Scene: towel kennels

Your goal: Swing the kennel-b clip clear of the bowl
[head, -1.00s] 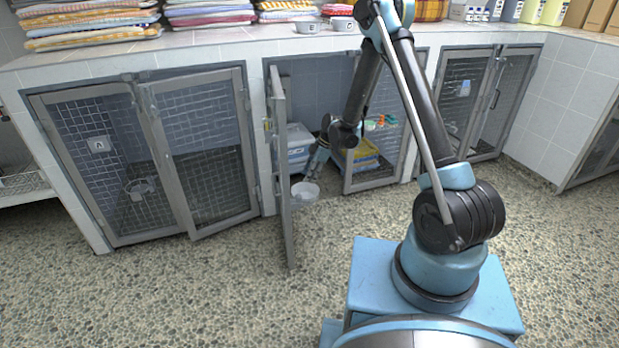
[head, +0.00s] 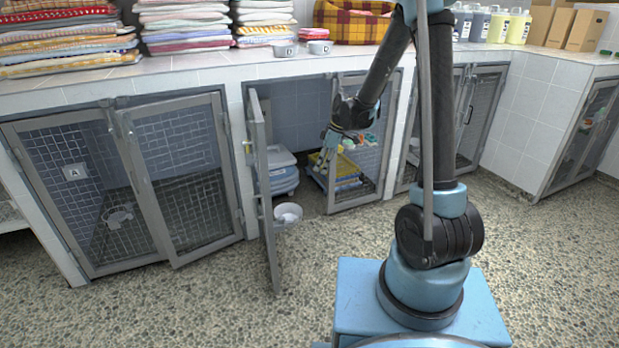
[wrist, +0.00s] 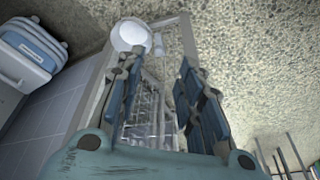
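A white bowl (head: 288,213) sits low at the front of the middle kennel, beside the foot of its open left door (head: 264,190). In the wrist view, the bowl (wrist: 131,36) lies beyond my left finger. A small pale cylindrical piece (wrist: 158,43) beside it may be the clip; I cannot tell whether it touches the bowl. The clip cannot be made out in the head view. My gripper (head: 324,160) is up and right of the bowl, near the kennel opening. In the wrist view, my gripper (wrist: 157,65) has its fingers apart with nothing held between them.
Inside the kennel are a blue-and-white box (head: 281,170) and a yellow-and-blue tray (head: 337,168) with small bottles. A mesh door panel (head: 358,168) closes the right half. The pebbled floor (head: 190,305) in front is clear. Folded towels (head: 185,25) line the counter.

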